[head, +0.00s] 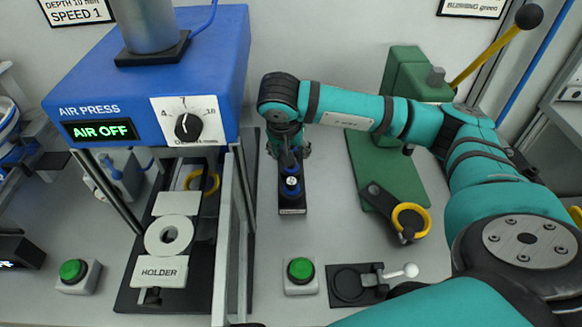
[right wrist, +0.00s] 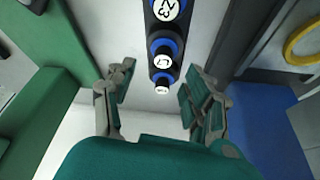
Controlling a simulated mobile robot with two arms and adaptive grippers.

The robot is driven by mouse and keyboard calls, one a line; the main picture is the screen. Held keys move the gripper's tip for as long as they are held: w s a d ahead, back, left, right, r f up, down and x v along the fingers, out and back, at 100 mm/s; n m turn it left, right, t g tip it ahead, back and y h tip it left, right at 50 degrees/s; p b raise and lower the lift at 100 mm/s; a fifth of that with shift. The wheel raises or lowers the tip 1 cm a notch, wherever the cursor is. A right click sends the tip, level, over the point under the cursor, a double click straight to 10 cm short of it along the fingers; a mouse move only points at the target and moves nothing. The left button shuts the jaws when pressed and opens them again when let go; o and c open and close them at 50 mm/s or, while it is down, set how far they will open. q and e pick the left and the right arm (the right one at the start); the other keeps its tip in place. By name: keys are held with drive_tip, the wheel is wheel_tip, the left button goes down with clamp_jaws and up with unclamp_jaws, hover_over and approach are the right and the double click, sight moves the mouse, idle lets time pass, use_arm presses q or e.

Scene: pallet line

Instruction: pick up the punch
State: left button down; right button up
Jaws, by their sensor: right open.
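A black rack (head: 292,208) stands on the bench between the air press and the green press. It holds a row of round pieces with blue rings and white numbered tops, which look like the punches. In the right wrist view the nearest, smallest punch (right wrist: 162,83) stands at the rack's end. My right gripper (head: 288,150) hangs over the far end of the rack, pointing down. In the right wrist view its fingers (right wrist: 158,78) are apart, one on each side of the nearest punch; I cannot tell whether they touch it. The gripper and arm hide the rack's far end.
The blue air press (head: 90,90) with its HOLDER plate (head: 160,272) stands at left. The green lever press (head: 385,160) stands at right. A black fixture with a yellow ring (head: 410,218), a green button (head: 300,270) and a latch plate (head: 352,285) lie nearer.

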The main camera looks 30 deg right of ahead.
sight(291, 170)
drive_tip(key=p+x, duration=0.1)
drive_tip(key=x, duration=0.3)
drive_tip(key=shift+w+a+f+p, duration=0.15)
drive_tip(key=shift+f+p, duration=0.1)
drive_tip(key=shift+p, duration=0.1)
drive_tip(key=shift+w+f, duration=0.1)
drive_tip(key=shift+f, duration=0.3)
clamp_jaws()
